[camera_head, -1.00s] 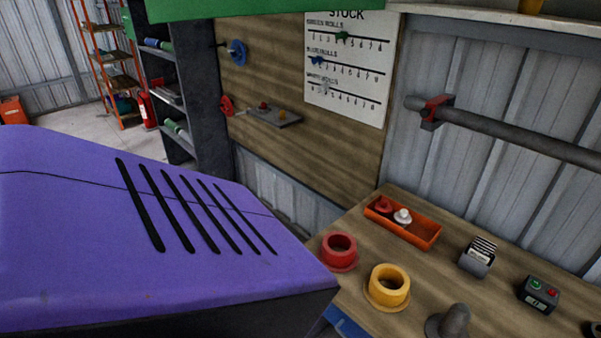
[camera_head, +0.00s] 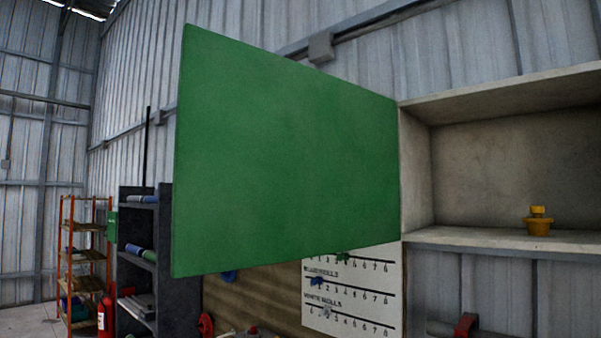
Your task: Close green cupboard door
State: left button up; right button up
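The green cupboard door (camera_head: 285,150) stands wide open, swung out to the left from the left edge of the pale wall cupboard (camera_head: 415,170). Its flat face fills the middle of the head view, and no handle shows on it. The cupboard's inside is exposed, with a yellow knob-shaped part (camera_head: 538,222) standing on its bottom board. Neither of my grippers is in view.
Below the door hangs a stock chart (camera_head: 350,295) on a wooden board. A dark shelf unit (camera_head: 145,235), a red fire extinguisher (camera_head: 104,315) and an orange rack (camera_head: 85,250) stand at the left. A grey bar with a red clamp (camera_head: 466,325) is below the cupboard.

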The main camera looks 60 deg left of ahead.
aim_at(277, 159)
jog(key=k+j, duration=0.1)
jog(key=j, duration=0.45)
jog(key=k+j, duration=0.1)
jog(key=j, duration=0.45)
jog(key=i+j, duration=0.1)
jog(key=j, duration=0.85)
jog(key=i+j, duration=0.15)
jog(key=j, duration=0.3)
